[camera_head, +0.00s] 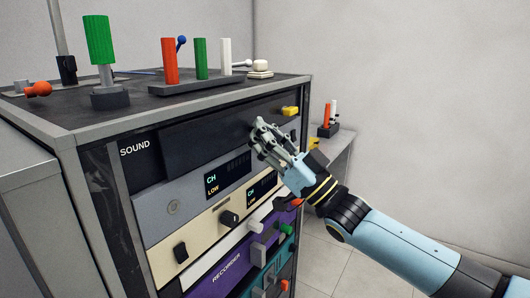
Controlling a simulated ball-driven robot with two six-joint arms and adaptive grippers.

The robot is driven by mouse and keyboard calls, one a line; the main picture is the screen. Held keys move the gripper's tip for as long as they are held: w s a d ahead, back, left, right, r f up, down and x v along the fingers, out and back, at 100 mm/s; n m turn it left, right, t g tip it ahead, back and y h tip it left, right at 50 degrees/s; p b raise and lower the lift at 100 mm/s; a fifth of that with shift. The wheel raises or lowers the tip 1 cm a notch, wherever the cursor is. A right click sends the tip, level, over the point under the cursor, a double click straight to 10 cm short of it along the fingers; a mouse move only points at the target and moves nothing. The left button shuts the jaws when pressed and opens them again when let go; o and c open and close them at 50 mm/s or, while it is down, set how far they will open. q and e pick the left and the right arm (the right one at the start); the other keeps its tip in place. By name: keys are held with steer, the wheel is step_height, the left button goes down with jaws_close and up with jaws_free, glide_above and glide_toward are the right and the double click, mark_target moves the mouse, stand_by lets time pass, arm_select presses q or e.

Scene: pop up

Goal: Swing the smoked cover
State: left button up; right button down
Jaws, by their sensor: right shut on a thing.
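The smoked cover (205,138) is the long dark panel across the top of the rack front, to the right of the word SOUND. It appears tilted out a little from the front. My right gripper (262,132) reaches in from the right. Its fingers are shut at the cover's right part, on what looks like its lower edge; the fingers hide the exact contact. The grey panel (188,200) with small displays shows below the cover. My left gripper is not in view.
The rack top (135,107) carries a green-handled post (97,40), a block with red, green and white pegs (200,58) and a red ball-ended lever (38,89). Several knobs stick out below. Right of my arm is open floor.

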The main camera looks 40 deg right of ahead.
step_height(320, 180, down, 2)
steer(key=shift+b, duration=0.3)
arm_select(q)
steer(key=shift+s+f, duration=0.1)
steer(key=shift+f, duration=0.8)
arm_select(e)
steer(key=shift+r+t, duration=0.2)
steer(key=shift+t, duration=0.1)
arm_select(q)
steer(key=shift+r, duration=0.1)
arm_select(e)
steer(key=c, duration=1.7)
jaws_free()
steer(key=shift+s, duration=0.15)
steer(key=o, duration=0.5)
steer(key=shift+s+d+r, duration=0.15)
steer(key=shift+s+r, duration=0.1)
steer(key=shift+r, duration=0.05)
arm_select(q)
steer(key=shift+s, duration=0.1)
arm_select(e)
steer(key=shift+o, duration=0.4)
steer(key=shift+w, duration=0.25)
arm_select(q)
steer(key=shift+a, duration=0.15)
arm_select(e)
steer(key=shift+s, duration=0.1)
steer(key=v, duration=1.2)
